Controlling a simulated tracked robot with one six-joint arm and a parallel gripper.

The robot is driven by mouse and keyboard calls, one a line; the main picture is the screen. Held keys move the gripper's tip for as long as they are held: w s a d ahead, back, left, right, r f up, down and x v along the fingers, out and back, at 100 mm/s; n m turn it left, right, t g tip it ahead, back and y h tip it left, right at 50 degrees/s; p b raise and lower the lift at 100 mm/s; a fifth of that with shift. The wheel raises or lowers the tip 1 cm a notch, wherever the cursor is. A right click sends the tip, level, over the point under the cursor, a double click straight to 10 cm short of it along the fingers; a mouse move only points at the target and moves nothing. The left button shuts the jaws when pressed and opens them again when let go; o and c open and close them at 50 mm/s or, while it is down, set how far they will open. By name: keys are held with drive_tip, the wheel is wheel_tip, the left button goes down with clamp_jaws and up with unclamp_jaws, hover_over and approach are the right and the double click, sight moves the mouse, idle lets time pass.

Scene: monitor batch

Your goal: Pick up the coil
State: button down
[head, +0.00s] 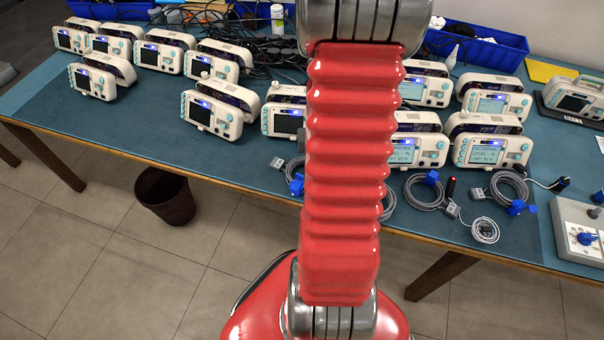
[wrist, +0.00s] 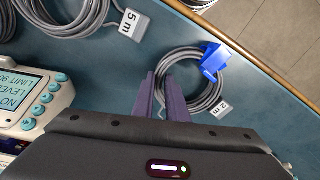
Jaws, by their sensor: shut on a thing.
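A grey cable coil (wrist: 186,55) with a blue connector (wrist: 213,61) and a "2 m" tag (wrist: 220,107) lies on the blue mat near the table's edge in the wrist view. My gripper (wrist: 163,86) is over its left side, with the two dark purple fingers close together and shut on the cable. In the head view this appears to be the leftmost coil (head: 297,184), partly hidden by my red arm. My gripper is hidden behind the arm there.
A "5 m" coil (wrist: 85,25) lies close by, and more coils (head: 425,191) lie to the right in the head view. Several white monitors (head: 210,110) stand on the table (head: 150,135). A dark bin (head: 165,196) stands on the floor.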

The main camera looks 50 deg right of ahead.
drive_tip(key=shift+r, duration=0.1)
wheel_tip(320, 180, up, 10)
idle(0.7)
drive_tip(key=shift+s, duration=0.15)
idle(0.4)
